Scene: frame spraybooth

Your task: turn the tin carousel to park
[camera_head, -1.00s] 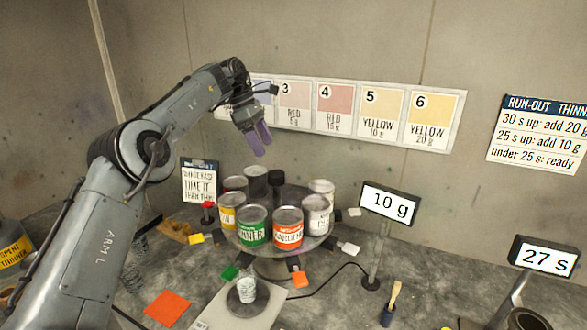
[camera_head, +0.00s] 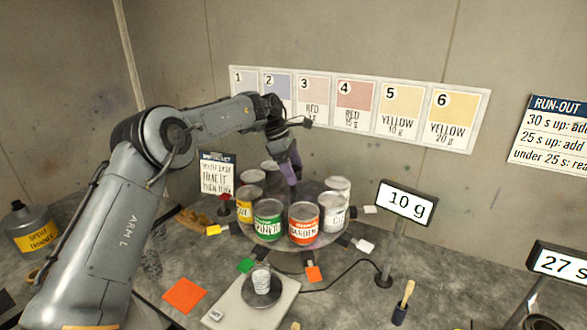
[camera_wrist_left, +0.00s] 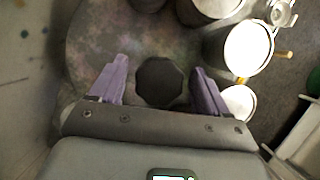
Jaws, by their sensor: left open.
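The tin carousel (camera_head: 312,192) is a round turntable with several labelled tins around its rim, among them a green tin (camera_head: 268,221) and an orange-red tin (camera_head: 303,223) at the front. A dark faceted knob (camera_wrist_left: 160,82) stands at its middle. I cannot tell how far down the fingers reach. My right gripper is not in view.
Coloured tabs surround the carousel, including an orange one (camera_head: 314,274) and a white one (camera_head: 364,244). A cup (camera_head: 261,277) stands on a scale in front. A "10 g" display (camera_head: 405,204) stands at the right. A small sign (camera_head: 217,176) stands at the back left.

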